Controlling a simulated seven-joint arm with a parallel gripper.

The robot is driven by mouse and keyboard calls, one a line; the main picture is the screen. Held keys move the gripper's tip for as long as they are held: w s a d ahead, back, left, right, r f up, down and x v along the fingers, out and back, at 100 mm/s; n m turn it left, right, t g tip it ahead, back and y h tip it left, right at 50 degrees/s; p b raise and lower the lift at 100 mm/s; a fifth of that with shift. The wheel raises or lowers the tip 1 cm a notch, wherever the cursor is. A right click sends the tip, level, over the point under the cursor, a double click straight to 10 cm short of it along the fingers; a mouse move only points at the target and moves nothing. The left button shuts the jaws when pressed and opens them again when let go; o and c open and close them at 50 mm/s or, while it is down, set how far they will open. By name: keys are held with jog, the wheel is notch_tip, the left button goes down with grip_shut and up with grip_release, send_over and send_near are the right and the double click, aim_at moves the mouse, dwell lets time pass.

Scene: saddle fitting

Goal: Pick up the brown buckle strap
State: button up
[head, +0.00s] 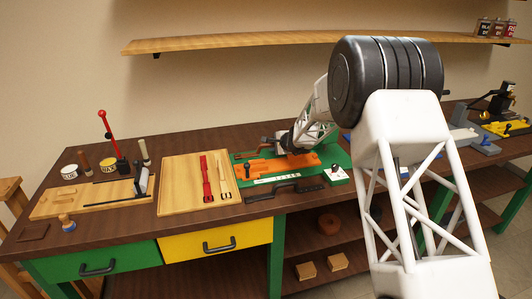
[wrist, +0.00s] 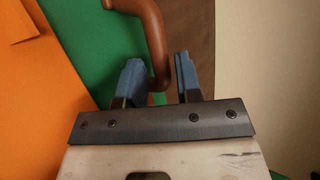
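My gripper (wrist: 158,68) is open in the wrist view, with its two blue fingers apart. A curved, rounded brown piece (wrist: 154,30) comes down from the top and its lower end bends between the fingers. I cannot tell whether it is the buckle strap or a handle, or whether a finger touches it. In the head view my gripper (head: 284,143) is low over the back of the green board (head: 243,181), its fingertips too small to read.
The wooden board (head: 178,190) lies left of the green board. An orange piece (head: 262,167) lies on the green board. A black handle-like piece (head: 297,188) lies along its front. A red-handled lever (head: 104,125) and tins (head: 69,170) stand at the left. A shelf (head: 230,43) hangs above.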

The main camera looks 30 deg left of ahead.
jog(key=shift+x, duration=1.2)
grip_shut()
